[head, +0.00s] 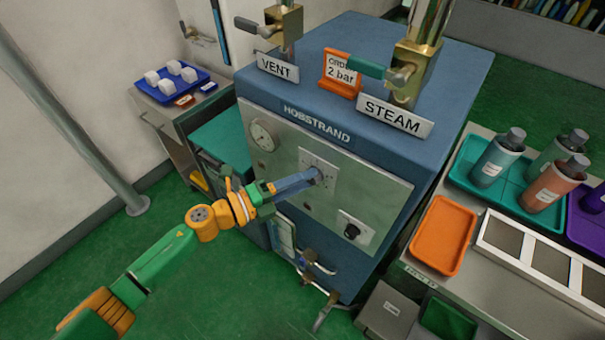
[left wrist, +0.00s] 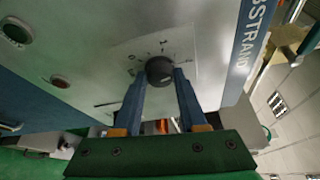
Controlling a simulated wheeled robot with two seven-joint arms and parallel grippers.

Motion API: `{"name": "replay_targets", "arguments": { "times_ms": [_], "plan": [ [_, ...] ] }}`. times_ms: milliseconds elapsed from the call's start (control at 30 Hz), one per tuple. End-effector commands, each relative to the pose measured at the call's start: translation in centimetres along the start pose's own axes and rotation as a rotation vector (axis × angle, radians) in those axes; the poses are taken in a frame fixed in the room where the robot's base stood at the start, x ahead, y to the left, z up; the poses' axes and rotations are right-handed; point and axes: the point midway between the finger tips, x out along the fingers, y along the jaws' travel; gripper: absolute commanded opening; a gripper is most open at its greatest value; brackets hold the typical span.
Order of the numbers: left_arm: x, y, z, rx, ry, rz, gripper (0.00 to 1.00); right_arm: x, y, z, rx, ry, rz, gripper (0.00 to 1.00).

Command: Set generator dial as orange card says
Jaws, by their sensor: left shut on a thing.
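The blue generator (head: 300,108), marked HOBSTRAND, has a grey front panel with a dial on a pale scale plate (head: 310,160). The orange card (head: 340,72) on top reads "2 bar"; a green lever handle hides part of its upper line. My left gripper (head: 314,176) is shut on the dial, one finger on each side. The left wrist view shows the dark round dial (left wrist: 160,70) between the fingertips (left wrist: 160,78). Marks ring the dial, but its pointer and setting are too small to read surely. My right gripper is not in view.
A round gauge (head: 262,136) and a black knob (head: 352,231) share the panel. A right-hand bench holds an orange tray (head: 442,235) and bottles (head: 497,158). A blue tray (head: 172,83) stands left.

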Motion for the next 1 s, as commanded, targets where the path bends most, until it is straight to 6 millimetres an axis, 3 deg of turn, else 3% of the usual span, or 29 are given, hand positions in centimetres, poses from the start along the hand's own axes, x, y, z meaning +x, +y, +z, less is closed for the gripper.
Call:
{"name": "replay_targets", "arguments": {
  "times_ms": [400, 1000],
  "plan": [
    [0.0, -0.3, -0.1, 0.193, 0.002, 0.081, 0.00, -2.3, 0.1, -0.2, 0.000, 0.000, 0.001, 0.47],
    [0.0, -0.1, -0.1, 0.232, 0.001, 0.098, 0.00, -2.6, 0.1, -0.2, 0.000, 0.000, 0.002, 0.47]
  ]
}}
